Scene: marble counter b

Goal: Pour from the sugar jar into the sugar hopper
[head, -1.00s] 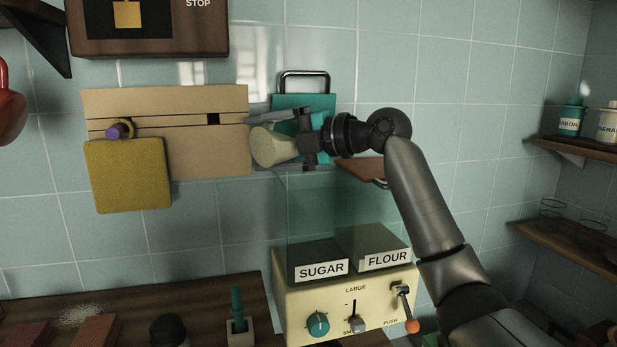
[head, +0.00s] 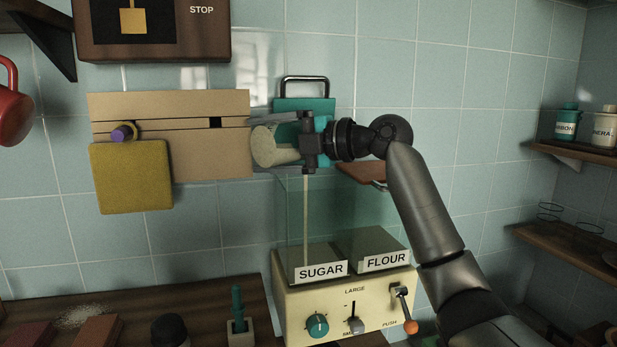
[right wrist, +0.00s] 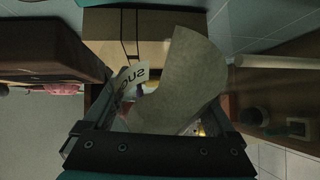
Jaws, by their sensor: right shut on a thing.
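The cream sugar jar (head: 272,147) lies tipped on its side above the left part of the clear hopper box. My right gripper (head: 300,142) is shut on it, coming from the right. In the right wrist view the jar (right wrist: 185,80) shows between the fingers (right wrist: 155,128), with part of its dark lettering visible. A thin pale stream (head: 305,215) falls straight down inside the sugar hopper (head: 293,225), whose front label reads SUGAR. The jar's mouth and the stream's start are hidden by the gripper. My left gripper is not in view.
The cream machine base (head: 345,300) has a knob and an orange-tipped lever (head: 410,326). A cardboard-coloured panel (head: 215,145) is left of the jar. Wooden shelves (head: 570,250) are at right.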

